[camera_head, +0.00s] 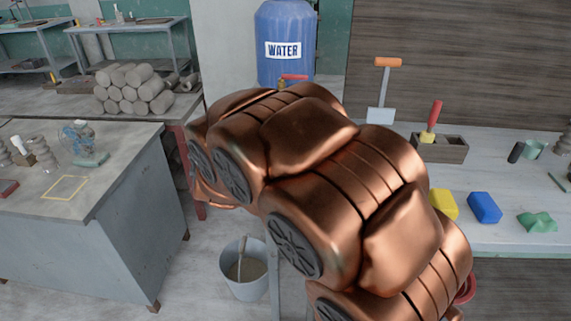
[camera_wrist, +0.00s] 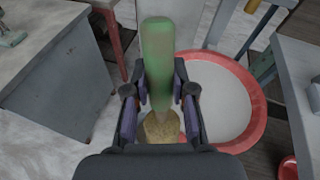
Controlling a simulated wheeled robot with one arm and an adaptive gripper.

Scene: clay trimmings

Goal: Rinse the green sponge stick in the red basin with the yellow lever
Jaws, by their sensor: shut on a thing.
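My gripper (camera_wrist: 162,95) is shut on the green sponge stick (camera_wrist: 158,50) in the wrist view. Its green handle points up the picture, and its tan sponge end (camera_wrist: 161,128) shows between the fingers. The red basin (camera_wrist: 262,105) lies beyond and to the right, with a pale grey inside. The stick overlaps the basin's left side in this view; I cannot tell its height above it. In the head view my arm hides the gripper and stick. I see no yellow lever; a blue water barrel (camera_head: 285,25) has a red-handled tap (camera_head: 293,77).
A grey bucket (camera_head: 247,287) with a stick in it stands on the floor. A grey table (camera_head: 100,215) stands at left.

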